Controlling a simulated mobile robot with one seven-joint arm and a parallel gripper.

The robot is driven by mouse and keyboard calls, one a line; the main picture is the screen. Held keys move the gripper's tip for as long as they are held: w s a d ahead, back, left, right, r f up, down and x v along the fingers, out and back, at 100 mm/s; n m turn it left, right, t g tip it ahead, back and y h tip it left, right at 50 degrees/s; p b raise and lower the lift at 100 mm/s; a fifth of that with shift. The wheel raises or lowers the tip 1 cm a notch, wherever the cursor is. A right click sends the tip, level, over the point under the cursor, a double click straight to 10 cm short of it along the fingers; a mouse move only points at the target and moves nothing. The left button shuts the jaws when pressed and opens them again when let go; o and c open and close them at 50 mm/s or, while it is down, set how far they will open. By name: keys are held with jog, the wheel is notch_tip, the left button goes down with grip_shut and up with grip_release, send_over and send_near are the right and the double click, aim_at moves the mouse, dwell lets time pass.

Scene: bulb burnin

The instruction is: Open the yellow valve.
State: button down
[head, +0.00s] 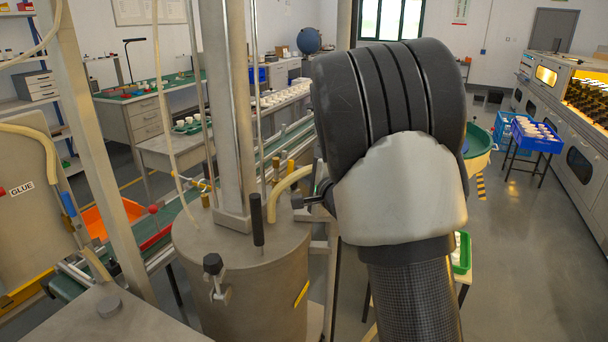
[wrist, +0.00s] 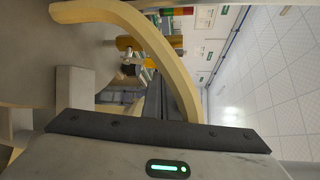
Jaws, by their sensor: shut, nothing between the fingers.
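A small yellow handle (head: 205,185) shows behind the tank, left of the steel column; I cannot tell for sure that it is the yellow valve. A slanted yellow strip (head: 302,292) is on the tank's front right side; it may be a lever or a label. In the head view my gripper is mostly hidden behind my dark wrist. In the wrist view my gripper (wrist: 162,84) is shut and empty, beside a curved tan hose (wrist: 150,28). A yellow fitting (wrist: 125,43) with a dark part shows beyond the hose, its kind unclear.
The steel tank (head: 245,262) stands in front, with a black knob (head: 213,264) and an upright black handle (head: 257,232) on it. The tan hose (head: 285,186) bends at its right. A green conveyor runs behind. The floor (head: 520,260) at right is clear.

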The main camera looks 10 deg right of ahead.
jog(key=b, duration=0.1)
jog(key=f+b, duration=0.1)
jog(key=b, duration=0.1)
jog(key=shift+s+a+t, duration=0.1)
jog(key=shift+s+t, duration=0.1)
jog(key=shift+t, duration=0.1)
jog(key=shift+s+n+b, duration=0.1)
jog(key=shift+n+b, duration=0.3)
jog(key=shift+b, duration=0.65)
jog(key=b, duration=0.1)
jog(key=n+t+b, duration=0.1)
jog(key=shift+s+a+r+b, duration=0.1)
jog(key=shift+s+a+b, duration=0.15)
jog(key=shift+b, duration=0.15)
jog(key=shift+s+a+r+t+b, duration=0.15)
jog(key=shift+r+t+b, duration=0.15)
jog(key=shift+r+b, duration=0.15)
jog(key=shift+s, duration=0.1)
